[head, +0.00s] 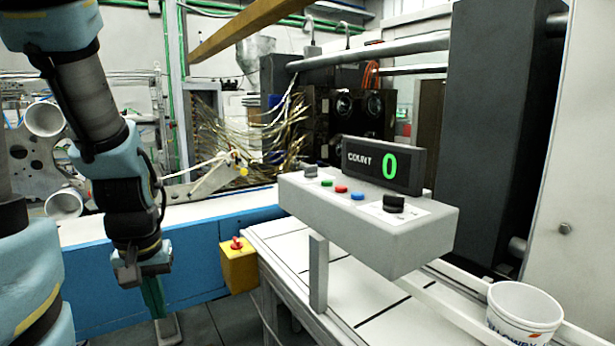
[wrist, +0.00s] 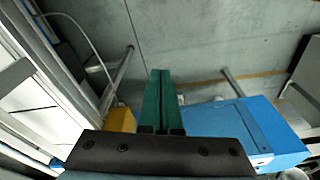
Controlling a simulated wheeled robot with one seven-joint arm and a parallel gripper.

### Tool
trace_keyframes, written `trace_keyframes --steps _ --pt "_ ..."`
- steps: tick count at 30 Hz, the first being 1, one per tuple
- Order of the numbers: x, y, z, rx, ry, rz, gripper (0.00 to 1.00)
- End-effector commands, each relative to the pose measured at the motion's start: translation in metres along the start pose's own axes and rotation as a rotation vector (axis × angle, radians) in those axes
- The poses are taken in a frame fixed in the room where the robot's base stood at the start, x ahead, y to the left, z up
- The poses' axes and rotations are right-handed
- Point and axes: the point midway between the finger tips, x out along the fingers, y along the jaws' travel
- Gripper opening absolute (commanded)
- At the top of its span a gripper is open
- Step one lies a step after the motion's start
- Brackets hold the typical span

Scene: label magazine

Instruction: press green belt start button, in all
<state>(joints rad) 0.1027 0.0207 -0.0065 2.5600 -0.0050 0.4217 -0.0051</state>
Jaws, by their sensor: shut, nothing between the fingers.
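The green button (head: 327,183) is on the top of a grey control box (head: 400,245), left of a red button (head: 341,189) and a blue button (head: 357,196). A display (head: 383,164) on the box reads COUNT 0 in green digits. My gripper (head: 156,308) points down at the left of the head view, well left of the box and lower than it. Its green fingers are shut together with nothing between them, as the wrist view (wrist: 161,72) also shows. The button is not visible in the wrist view.
A yellow box (head: 238,270) with a red knob stands between my gripper and the control box. A white tub (head: 523,312) is at the right on the conveyor. A blue panel (head: 195,250) lies behind my gripper.

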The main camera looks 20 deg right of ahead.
Motion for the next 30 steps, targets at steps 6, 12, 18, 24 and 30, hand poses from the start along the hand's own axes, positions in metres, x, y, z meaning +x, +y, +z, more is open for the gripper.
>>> trace_keyframes --steps 6,12,18,24,30 --pt "0.0 0.0 0.0 0.0 0.0 0.0 0.0" --pt "-0.004 0.004 -0.005 0.016 0.004 0.0 0.0" --pt "-0.022 0.028 -0.036 0.107 0.033 -0.009 0.0" --pt "-0.046 0.066 -0.078 0.238 0.088 -0.041 0.0" --pt "-0.075 0.114 -0.116 0.379 0.166 -0.087 0.0"
